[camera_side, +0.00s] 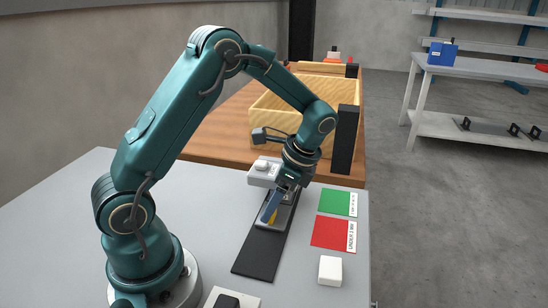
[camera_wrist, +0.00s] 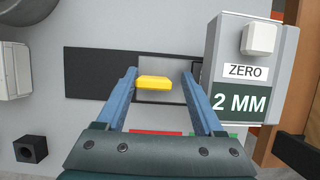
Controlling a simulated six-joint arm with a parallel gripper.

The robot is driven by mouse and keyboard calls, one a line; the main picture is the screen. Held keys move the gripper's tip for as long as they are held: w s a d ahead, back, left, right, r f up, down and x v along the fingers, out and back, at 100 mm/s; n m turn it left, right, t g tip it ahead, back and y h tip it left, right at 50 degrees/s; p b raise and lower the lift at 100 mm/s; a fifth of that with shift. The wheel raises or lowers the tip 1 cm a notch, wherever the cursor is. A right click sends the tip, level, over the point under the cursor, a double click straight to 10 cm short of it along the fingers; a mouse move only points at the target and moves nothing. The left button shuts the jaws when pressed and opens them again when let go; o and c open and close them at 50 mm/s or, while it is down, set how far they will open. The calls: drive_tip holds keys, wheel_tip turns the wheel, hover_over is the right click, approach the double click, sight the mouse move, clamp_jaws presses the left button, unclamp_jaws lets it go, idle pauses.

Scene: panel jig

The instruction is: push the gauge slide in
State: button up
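The gauge is a grey box (camera_wrist: 240,75) marked ZERO and 2 MM, with a white button on top; it stands at the right in the wrist view and behind my gripper in the side view (camera_side: 263,172). The slide seems to be the grey metal plate (camera_wrist: 165,97) with a yellow tab (camera_wrist: 154,82), lying on a black strip (camera_wrist: 98,73). My gripper (camera_wrist: 159,73) is open, its blue fingers on either side of the yellow tab with a gap at the right; contact at the left is unclear. In the side view my gripper partly hides the plate.
A green card (camera_side: 337,202) and a red card (camera_side: 333,233) lie right of the strip. A white block (camera_side: 330,270) sits near the table's right edge. A dark post (camera_side: 345,140) and wooden crate (camera_side: 278,110) stand behind. The grey table's left part is clear.

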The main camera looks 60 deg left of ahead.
drive_tip(key=shift+o, duration=0.2)
drive_tip(key=shift+d, duration=0.1)
drive_tip(key=shift+v, duration=2.5)
drive_tip(key=shift+r, duration=0.1)
drive_tip(key=s+d+r+n+t, duration=0.25)
drive_tip(key=s+r+t, duration=0.2)
drive_tip(key=r, duration=0.55)
drive_tip(key=s+d+f+n+t+h, duration=0.2)
drive_tip(key=s+d+n+t+h, duration=0.1)
drive_tip(key=s+d+n+t, duration=0.1)
drive_tip(key=s+d+n, duration=0.1)
drive_tip(key=s+n, duration=0.1)
drive_tip(key=shift+s+d, duration=0.3)
drive_tip(key=shift+d, duration=0.1)
